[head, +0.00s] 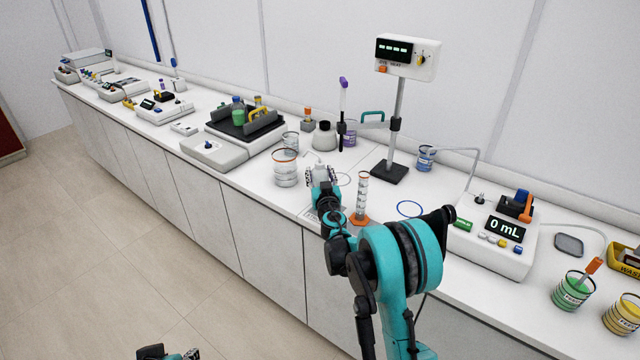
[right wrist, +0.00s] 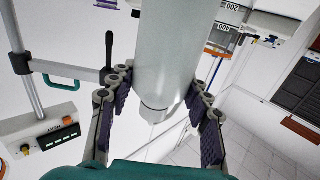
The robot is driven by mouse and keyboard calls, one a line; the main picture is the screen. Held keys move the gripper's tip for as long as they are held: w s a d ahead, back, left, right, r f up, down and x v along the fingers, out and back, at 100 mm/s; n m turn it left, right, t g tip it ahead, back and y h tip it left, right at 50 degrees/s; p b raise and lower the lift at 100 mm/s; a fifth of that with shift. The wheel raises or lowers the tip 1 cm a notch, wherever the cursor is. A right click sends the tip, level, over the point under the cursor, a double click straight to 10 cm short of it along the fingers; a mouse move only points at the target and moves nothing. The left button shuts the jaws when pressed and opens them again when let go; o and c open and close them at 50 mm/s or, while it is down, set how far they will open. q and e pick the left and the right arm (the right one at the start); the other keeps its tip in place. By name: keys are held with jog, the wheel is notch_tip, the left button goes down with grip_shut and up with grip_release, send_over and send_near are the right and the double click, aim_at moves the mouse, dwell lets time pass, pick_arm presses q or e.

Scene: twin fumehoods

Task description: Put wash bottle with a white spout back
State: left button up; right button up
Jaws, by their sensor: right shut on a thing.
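My right gripper (head: 322,188) is over the counter in the head view, shut on a white bottle (head: 320,172). In the right wrist view, the pale cylindrical bottle (right wrist: 165,55) is between the two dark-padded fingers of the right gripper (right wrist: 160,95). Its spout cannot be made out, and the arm and fingers hide part of it. A thin ring mark (head: 342,179) lies on the counter just right of the bottle. A blue ring (head: 409,209) lies further right. My left gripper (head: 168,353) shows only partly at the bottom edge, away from the counter.
A beaker (head: 286,170) stands close left of the right gripper, and an orange-based graduated cylinder (head: 361,200) close right. Behind are a round flask (head: 324,137) and a stirrer stand (head: 390,172). A meter (head: 495,235) sits further right.

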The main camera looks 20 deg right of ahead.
jog(key=shift+f, duration=0.9)
jog(key=shift+f+b, duration=0.3)
jog(key=shift+f, duration=0.1)
jog(key=shift+r, duration=0.1)
jog(key=shift+f, duration=0.2)
jog(key=o, duration=0.7)
jog(key=shift+r, duration=0.1)
